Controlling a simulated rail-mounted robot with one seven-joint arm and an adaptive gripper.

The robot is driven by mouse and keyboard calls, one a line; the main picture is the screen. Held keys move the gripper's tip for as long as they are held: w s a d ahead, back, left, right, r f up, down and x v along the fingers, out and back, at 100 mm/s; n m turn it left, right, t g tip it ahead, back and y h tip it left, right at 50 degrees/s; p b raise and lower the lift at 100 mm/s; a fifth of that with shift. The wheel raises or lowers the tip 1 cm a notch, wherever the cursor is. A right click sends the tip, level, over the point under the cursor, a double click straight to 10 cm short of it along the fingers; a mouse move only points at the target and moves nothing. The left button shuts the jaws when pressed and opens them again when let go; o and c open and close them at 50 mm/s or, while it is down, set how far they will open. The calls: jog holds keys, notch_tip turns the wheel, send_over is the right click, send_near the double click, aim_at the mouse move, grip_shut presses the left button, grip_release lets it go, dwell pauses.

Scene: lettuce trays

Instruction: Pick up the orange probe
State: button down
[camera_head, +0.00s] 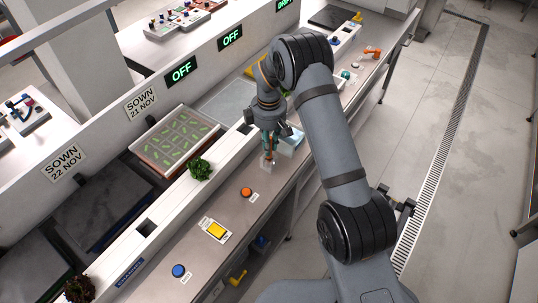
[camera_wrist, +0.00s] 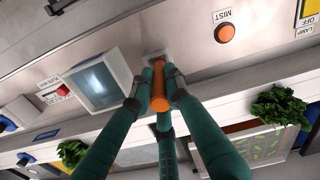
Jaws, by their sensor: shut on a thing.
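The orange probe (camera_wrist: 160,88) stands between the fingers of my gripper (camera_wrist: 158,88) in the wrist view. The teal fingers are closed around it and their dark tips press on its sides. The probe's far end is at a small pale holder (camera_wrist: 154,56) on the bench; I cannot tell whether it is still inside. In the head view my gripper (camera_head: 269,140) points down over the bench, with a bit of the orange probe (camera_head: 269,156) showing below it above the pale holder (camera_head: 267,166).
A box with a pale blue screen (camera_wrist: 95,82) stands close beside the probe. An orange button (camera_head: 246,192), a yellow switch (camera_head: 216,230) and a blue button (camera_head: 179,271) line the bench. Lettuce (camera_head: 200,169) sits in the white channel by a seedling tray (camera_head: 143,152).

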dwell(0.4)
notch_tip(320, 180, up, 12)
jog(key=shift+f+b, duration=0.1)
jog(key=shift+b, duration=0.25)
jog(key=shift+r+p, duration=2.55)
jog(key=shift+r, duration=0.1)
